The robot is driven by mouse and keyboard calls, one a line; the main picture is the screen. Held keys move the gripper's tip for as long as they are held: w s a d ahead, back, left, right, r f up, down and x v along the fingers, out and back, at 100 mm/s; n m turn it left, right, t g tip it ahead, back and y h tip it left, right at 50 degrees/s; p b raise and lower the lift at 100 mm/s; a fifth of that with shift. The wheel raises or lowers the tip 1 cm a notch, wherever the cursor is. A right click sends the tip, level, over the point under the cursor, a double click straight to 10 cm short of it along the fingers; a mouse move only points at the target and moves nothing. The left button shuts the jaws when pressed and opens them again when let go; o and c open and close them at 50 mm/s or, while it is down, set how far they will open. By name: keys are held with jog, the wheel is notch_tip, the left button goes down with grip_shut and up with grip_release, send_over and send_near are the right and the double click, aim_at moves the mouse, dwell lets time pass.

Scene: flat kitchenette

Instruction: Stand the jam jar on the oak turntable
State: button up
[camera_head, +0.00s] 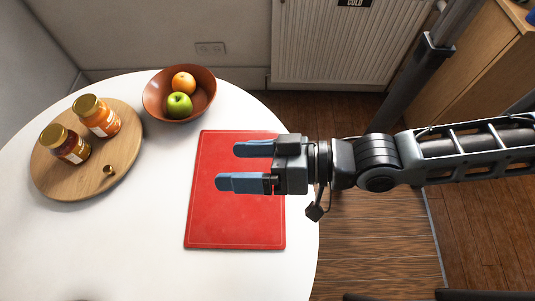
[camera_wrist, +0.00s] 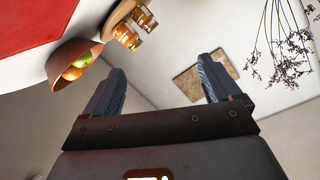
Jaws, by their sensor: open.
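The round oak turntable (camera_head: 62,178) lies on the left side of the white table. Two jars with gold lids stand on it: one with orange contents (camera_head: 101,122) and one with dark red-brown contents (camera_head: 71,149). Both have pale labels, and I cannot read which is the jam jar. A small brass knob (camera_head: 108,169) is on the turntable's near right part. My gripper (camera_head: 232,166) is open and empty above the red board, well to the right of the turntable. In the wrist view the turntable (camera_wrist: 118,12), the jars (camera_wrist: 127,37) and my blue fingers (camera_wrist: 160,85) show.
A red board (camera_head: 231,226) lies under my gripper on the white table (camera_head: 130,240). A brown bowl (camera_head: 151,97) with an orange and a green apple stands between the board and the turntable, toward the back. The table's near left is clear. A radiator (camera_head: 340,45) is on the wall behind.

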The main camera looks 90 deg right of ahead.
jog(key=s+r+n, duration=0.1)
jog(key=n, duration=0.1)
jog(key=s+r+n, duration=0.1)
jog(key=n, duration=0.1)
jog(key=s+a+r+n+g+y, duration=0.1)
jog(key=s+n, duration=0.1)
jog(key=n, duration=0.1)
jog(key=shift+a+r, duration=0.1)
jog(key=shift+r, duration=0.3)
